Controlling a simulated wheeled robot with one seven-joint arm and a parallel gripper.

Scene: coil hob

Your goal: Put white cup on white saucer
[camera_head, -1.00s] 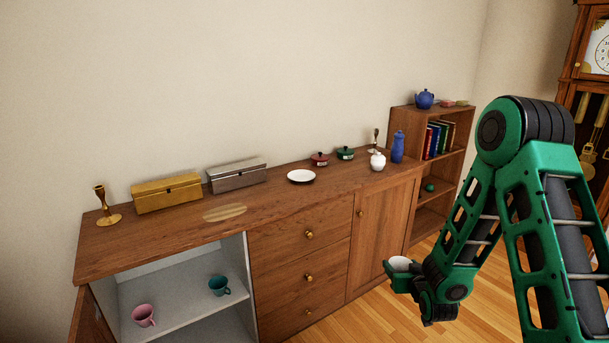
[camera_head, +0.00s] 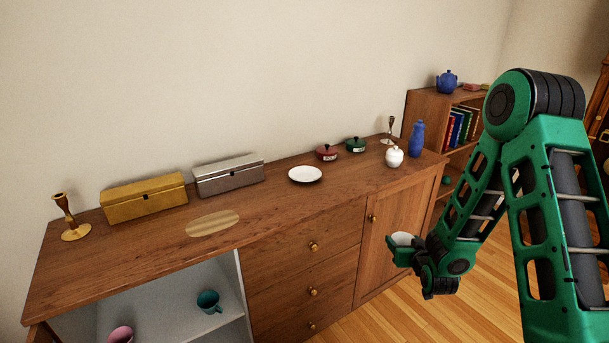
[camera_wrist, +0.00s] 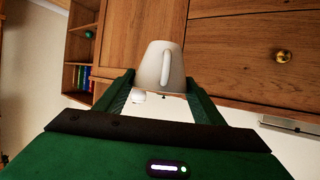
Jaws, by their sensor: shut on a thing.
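The white cup (camera_head: 401,238) is held in my gripper (camera_head: 404,245), in front of the sideboard's right-hand door and below its top. In the wrist view the cup (camera_wrist: 160,66) sits between the two green fingers of my gripper (camera_wrist: 161,85), with its handle facing the camera. The fingers are shut on the cup. The white saucer (camera_head: 305,174) lies on the sideboard top, right of the silver box, with nothing on it. My gripper is to the right of the saucer, lower and nearer to me.
The sideboard top (camera_head: 270,210) has free room in front of the saucer. A silver box (camera_head: 228,175), red pot (camera_head: 326,153), green pot (camera_head: 355,145), white lidded jar (camera_head: 394,157) and blue vase (camera_head: 416,139) stand around it. The open left compartment holds a teal cup (camera_head: 208,301).

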